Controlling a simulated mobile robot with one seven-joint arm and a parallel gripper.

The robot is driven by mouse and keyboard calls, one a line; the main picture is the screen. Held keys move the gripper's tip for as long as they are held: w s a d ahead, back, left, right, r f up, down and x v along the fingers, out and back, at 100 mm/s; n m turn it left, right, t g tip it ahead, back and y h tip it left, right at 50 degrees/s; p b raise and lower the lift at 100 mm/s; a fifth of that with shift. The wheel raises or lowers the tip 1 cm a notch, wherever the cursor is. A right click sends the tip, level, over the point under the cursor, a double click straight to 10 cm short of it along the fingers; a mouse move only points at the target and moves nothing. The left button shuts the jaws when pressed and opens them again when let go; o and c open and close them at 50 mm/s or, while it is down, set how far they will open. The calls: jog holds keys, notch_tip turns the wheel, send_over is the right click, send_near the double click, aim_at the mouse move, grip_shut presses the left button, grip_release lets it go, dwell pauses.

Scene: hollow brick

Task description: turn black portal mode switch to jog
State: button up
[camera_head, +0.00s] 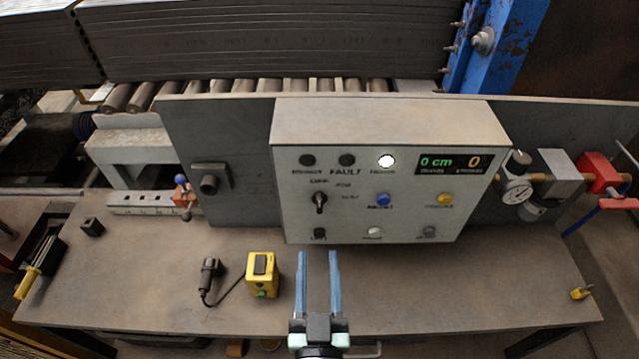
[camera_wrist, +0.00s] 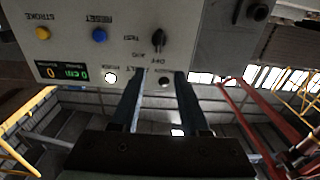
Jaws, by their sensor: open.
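The black mode switch (camera_head: 320,201) sits on the left side of the pale control box's front (camera_head: 350,215), beside the labels OFF, JOG and TEST. Its handle appears nearly upright, toward the OFF label; the exact setting is hard to read.
A blue button (camera_head: 383,199), a yellow button (camera_head: 445,199) and a lit white lamp (camera_head: 386,161) share the panel. A yellow pendant box (camera_head: 262,274) and a black handheld plug (camera_head: 209,270) lie on the bench left of my gripper. A pressure gauge (camera_head: 517,190) is at the right.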

aim_at(319, 205)
jog(key=w+p, duration=0.3)
jog(key=w, duration=0.8)
jog(key=shift+w+d+f, duration=0.1)
grip_shut()
dwell(0.4)
